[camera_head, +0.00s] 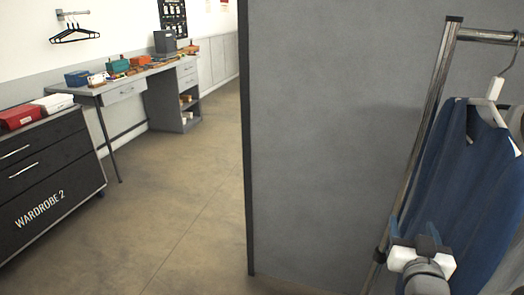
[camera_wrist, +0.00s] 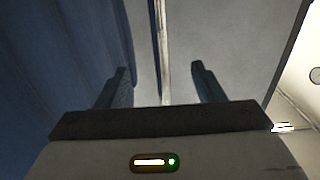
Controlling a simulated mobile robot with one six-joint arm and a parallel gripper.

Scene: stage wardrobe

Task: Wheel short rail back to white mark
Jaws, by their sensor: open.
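A chrome garment rail (camera_head: 437,75) stands at the right of the head view, its upright leaning in the picture and its top bar running out of frame. A blue garment (camera_head: 450,175) hangs on it from a white hanger. My gripper (camera_head: 413,232) is at the lower right, close to the upright and in front of the garment. In the wrist view my gripper (camera_wrist: 160,70) is open, with the upright (camera_wrist: 161,35) lined up between its two fingers. I cannot tell whether the post is fully inside the jaws. The rail's base and the white mark are not in view.
A grey partition (camera_head: 330,140) stands behind the rail, its dark edge near mid-picture. Left of it the floor (camera_head: 175,200) is clear. A dark drawer unit (camera_head: 45,170) marked WARDROBE 2 and a grey desk (camera_head: 130,90) with small items line the left wall.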

